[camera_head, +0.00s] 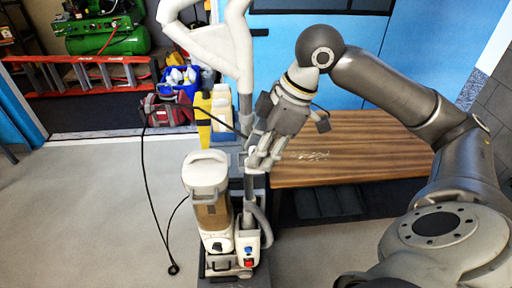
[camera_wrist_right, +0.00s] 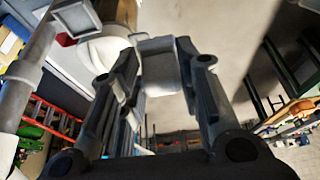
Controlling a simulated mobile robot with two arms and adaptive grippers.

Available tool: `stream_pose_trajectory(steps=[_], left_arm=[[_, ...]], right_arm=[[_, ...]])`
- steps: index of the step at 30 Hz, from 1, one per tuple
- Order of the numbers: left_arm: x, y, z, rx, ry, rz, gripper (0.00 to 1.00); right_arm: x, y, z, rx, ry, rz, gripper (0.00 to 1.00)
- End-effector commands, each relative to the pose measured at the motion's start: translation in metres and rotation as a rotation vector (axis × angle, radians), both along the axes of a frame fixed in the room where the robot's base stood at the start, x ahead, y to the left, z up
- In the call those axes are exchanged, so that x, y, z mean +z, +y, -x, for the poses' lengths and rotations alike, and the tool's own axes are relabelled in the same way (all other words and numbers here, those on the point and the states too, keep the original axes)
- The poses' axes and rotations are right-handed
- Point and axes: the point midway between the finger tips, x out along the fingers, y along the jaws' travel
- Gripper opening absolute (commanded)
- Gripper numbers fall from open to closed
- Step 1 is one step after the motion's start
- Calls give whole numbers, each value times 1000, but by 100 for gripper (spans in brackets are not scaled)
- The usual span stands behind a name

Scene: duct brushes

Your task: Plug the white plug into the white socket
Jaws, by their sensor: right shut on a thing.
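My right gripper (camera_head: 256,160) reaches down beside the upright grey pole of the white machine (camera_head: 208,172). In the right wrist view its fingers (camera_wrist_right: 158,75) are shut on a grey block-like piece (camera_wrist_right: 160,66). I cannot tell whether this piece is the white plug or part of the machine. A white panel (camera_head: 218,243) with a dark round spot is low on the machine, next to a white box (camera_head: 247,243) with red and blue parts. I cannot make out the white plug or white socket for certain. My left gripper is not in view.
A black cable (camera_head: 143,170) arcs left of the machine, with a dark end (camera_head: 173,269) on the floor. A wooden table (camera_head: 345,155) stands at right. Yellow container (camera_head: 203,112), red bag (camera_head: 168,110) and blue crate (camera_head: 178,80) are behind. The floor at left is mostly clear.

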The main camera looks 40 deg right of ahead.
Motion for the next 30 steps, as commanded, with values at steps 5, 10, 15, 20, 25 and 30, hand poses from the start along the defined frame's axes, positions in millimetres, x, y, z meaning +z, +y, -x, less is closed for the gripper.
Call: stream_pose_trajectory(steps=[5,10,15,20,25,30], left_arm=[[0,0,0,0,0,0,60],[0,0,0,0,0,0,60],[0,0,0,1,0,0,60],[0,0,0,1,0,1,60],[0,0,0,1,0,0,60],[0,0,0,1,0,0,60]], right_arm=[[-17,7,-7,-115,3,-1,11],[-44,22,-23,-359,1,-3,11],[-65,43,-38,-621,-2,-4,11],[-77,62,-50,-832,-2,-2,11],[-82,74,-57,-971,-2,-1,11],[-84,77,-59,-1019,-1,0,11]])
